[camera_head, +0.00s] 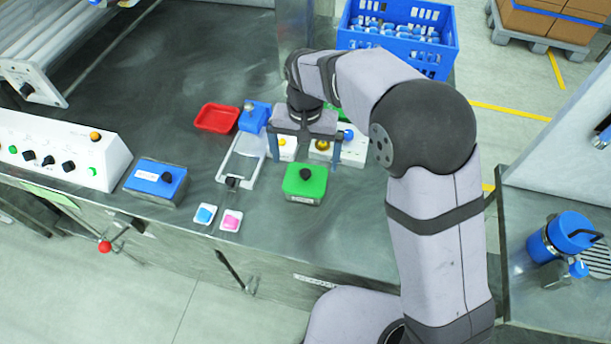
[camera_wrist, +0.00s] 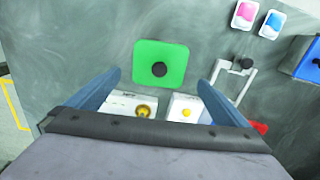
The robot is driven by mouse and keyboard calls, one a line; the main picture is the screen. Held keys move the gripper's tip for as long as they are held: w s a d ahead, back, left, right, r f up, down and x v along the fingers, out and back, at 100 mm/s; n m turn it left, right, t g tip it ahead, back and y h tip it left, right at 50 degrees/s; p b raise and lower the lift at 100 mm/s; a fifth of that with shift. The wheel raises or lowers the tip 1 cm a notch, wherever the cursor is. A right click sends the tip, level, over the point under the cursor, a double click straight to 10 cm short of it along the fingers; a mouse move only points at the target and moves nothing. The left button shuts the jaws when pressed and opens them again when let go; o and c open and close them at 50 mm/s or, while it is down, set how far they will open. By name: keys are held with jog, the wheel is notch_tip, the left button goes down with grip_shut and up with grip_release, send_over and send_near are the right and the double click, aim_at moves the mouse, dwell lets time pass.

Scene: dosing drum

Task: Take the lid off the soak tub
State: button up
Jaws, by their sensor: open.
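Two lidded tubs stand on the dark bench, and I cannot tell which is the soak tub. One has a green lid (camera_head: 304,181) with a black knob; it also shows at the centre of the wrist view (camera_wrist: 160,64). The other has a blue lid (camera_head: 156,179) with a black knob, further left; part of it is at the right edge of the wrist view (camera_wrist: 311,60). Both lids are on. My gripper (camera_head: 303,160) is open and empty, pointing down just behind the green-lidded tub. Its fingers (camera_wrist: 167,78) are apart, with no contact visible.
Two white boxes with yellow buttons (camera_head: 322,146) stand beneath my gripper. Pink (camera_head: 231,221) and blue (camera_head: 205,215) pieces lie near the front edge.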

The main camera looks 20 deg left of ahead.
aim_at(306, 172)
jog(key=shift+f, duration=0.5)
jog(key=shift+s+d+f+p, duration=0.1)
jog(key=shift+s+f+p, duration=0.05)
jog(key=shift+f+p, duration=1.25)
jog(key=shift+f, duration=1.25)
jog(key=c, duration=0.9)
